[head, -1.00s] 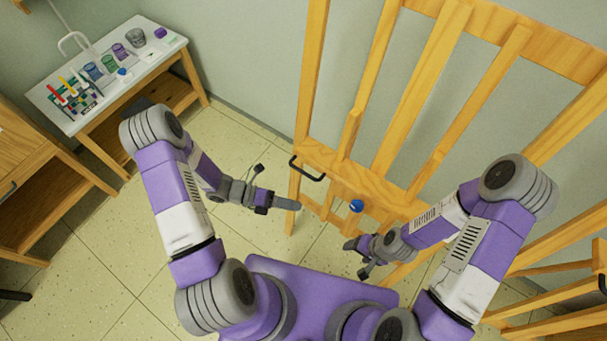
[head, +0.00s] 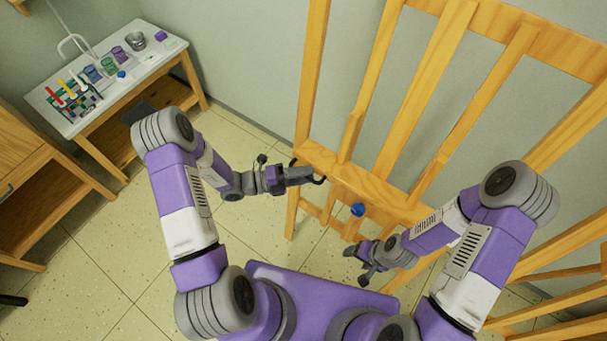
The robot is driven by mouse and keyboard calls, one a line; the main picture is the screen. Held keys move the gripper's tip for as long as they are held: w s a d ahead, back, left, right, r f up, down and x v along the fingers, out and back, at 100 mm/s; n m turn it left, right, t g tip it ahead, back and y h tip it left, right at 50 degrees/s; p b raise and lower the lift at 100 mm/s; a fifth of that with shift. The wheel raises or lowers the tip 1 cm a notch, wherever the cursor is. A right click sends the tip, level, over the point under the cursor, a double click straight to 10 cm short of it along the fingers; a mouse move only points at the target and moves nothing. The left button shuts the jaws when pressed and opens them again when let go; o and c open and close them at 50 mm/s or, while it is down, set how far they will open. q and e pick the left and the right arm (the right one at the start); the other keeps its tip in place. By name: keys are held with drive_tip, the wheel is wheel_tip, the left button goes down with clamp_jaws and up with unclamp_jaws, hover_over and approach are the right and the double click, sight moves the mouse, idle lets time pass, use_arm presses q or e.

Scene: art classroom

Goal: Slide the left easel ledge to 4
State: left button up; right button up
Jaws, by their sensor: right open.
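The left easel (head: 393,120) is a tall wooden frame in front of me. Its ledge (head: 375,190) is a wooden board across the uprights. A black handle (head: 321,180) sits at the ledge's left end, and a blue knob (head: 357,210) is on its front. My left gripper (head: 302,175) is at the handle and hides much of it. I cannot tell whether its fingers are closed around the handle. My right gripper (head: 355,262) is open and empty, below and in front of the blue knob. No scale numbers can be read.
Another wooden easel (head: 570,270) stands at the right edge. A white-topped table (head: 150,62) with jars and a rack of coloured tubes stands at the upper left. A wooden cabinet (head: 25,150) is at the left edge. Tiled floor between is clear.

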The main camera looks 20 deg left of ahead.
use_arm(q)
clamp_jaws()
drive_tip(key=shift+r, duration=0.15)
